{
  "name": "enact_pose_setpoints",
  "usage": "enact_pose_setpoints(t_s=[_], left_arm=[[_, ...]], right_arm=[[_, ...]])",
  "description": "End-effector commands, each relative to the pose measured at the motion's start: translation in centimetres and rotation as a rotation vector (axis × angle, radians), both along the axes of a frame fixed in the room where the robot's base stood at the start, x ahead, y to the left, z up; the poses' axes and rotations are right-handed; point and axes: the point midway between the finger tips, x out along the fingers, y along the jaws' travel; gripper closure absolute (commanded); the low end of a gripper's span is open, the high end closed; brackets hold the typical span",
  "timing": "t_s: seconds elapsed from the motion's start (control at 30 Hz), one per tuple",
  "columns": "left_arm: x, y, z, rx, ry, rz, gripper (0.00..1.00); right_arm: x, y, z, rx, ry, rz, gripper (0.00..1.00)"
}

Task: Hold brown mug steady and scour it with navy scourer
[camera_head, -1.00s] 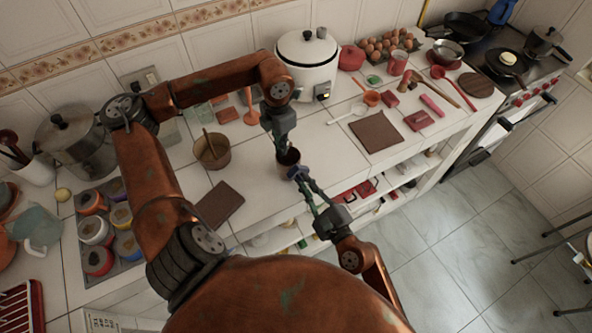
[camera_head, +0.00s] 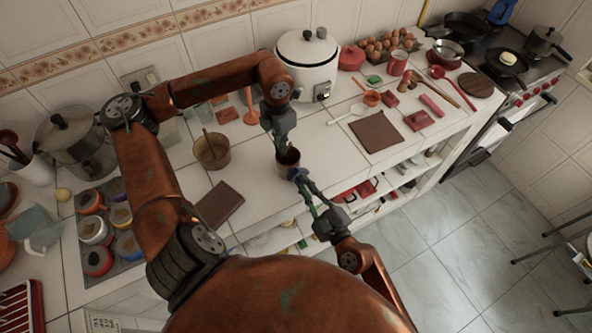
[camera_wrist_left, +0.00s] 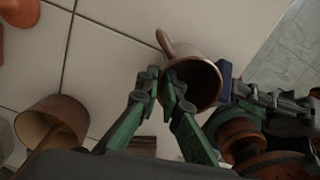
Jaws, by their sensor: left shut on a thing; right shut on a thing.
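The brown mug (camera_head: 287,162) stands upright near the front edge of the counter; its open mouth also shows in the left wrist view (camera_wrist_left: 196,82). My left gripper (camera_head: 284,150) reaches down from above and is shut on the mug's rim; its fingers show in the left wrist view (camera_wrist_left: 163,85). The navy scourer (camera_head: 297,174) is a small dark blue block against the mug's front side, and it also shows in the left wrist view (camera_wrist_left: 225,82). My right gripper (camera_head: 302,180) is shut on the scourer from the front right.
A brown pot (camera_head: 211,152) stands left of the mug, with a dark brown board (camera_head: 219,205) in front of it. Another brown board (camera_head: 375,132) lies to the right. A white rice cooker (camera_head: 307,62) stands behind. Open shelves (camera_head: 375,195) lie below the counter edge.

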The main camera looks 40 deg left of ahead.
Motion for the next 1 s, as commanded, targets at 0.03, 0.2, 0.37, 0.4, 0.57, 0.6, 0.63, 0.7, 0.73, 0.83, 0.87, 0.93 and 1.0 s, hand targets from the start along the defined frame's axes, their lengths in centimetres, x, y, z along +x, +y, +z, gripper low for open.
enact_pose_setpoints(t_s=[0.03, 0.2, 0.37, 0.4, 0.57, 0.6, 0.63, 0.7, 0.73, 0.83, 0.87, 0.93, 1.0], left_arm=[[0.0, 0.0, -0.1, 0.0, 0.002, 0.0, 1.0], [0.0, 0.0, -0.1, -0.001, 0.001, 0.0, 1.0], [-0.1, -0.1, -0.1, -0.001, 0.001, -0.001, 1.0], [-0.1, -0.1, -0.1, -0.002, 0.001, -0.001, 1.0], [-0.1, -0.1, -0.1, -0.002, 0.001, -0.002, 1.0], [-0.1, -0.1, -0.1, -0.002, 0.001, -0.002, 1.0], [-0.1, -0.1, -0.1, -0.002, 0.001, -0.002, 1.0], [-0.1, -0.1, -0.1, -0.002, 0.001, -0.002, 1.0], [-0.1, -0.1, -0.1, -0.002, 0.001, -0.001, 1.0], [0.0, -0.1, -0.1, -0.002, 0.001, -0.001, 1.0], [0.0, -0.1, -0.1, -0.002, 0.001, -0.001, 1.0], [0.0, -0.1, -0.1, -0.002, 0.001, -0.001, 1.0], [0.0, -0.1, -0.1, -0.002, 0.001, -0.001, 1.0]], right_arm=[[0.0, 0.1, 0.3, 0.004, 0.001, -0.001, 1.0], [0.1, 0.1, 0.7, 0.003, 0.0, -0.001, 1.0], [0.1, 0.2, 0.8, 0.004, 0.0, -0.001, 1.0], [0.1, 0.2, 0.8, 0.004, 0.0, -0.001, 1.0], [0.0, 0.1, 1.3, 0.006, 0.0, 0.0, 1.0], [0.0, 0.0, 1.5, 0.006, -0.001, 0.0, 1.0], [0.0, 0.0, 1.6, 0.006, -0.001, 0.0, 1.0], [0.0, 0.0, 1.6, 0.004, -0.001, 0.0, 1.0], [0.0, 0.0, 1.5, 0.004, -0.001, 0.0, 1.0], [0.0, 0.0, 1.5, 0.003, 0.0, 0.0, 1.0], [0.0, 0.0, 1.5, 0.003, 0.0, 0.0, 1.0], [0.0, 0.0, 1.6, 0.003, 0.0, 0.0, 1.0], [0.1, 0.2, 1.8, 0.004, -0.001, 0.0, 1.0]])
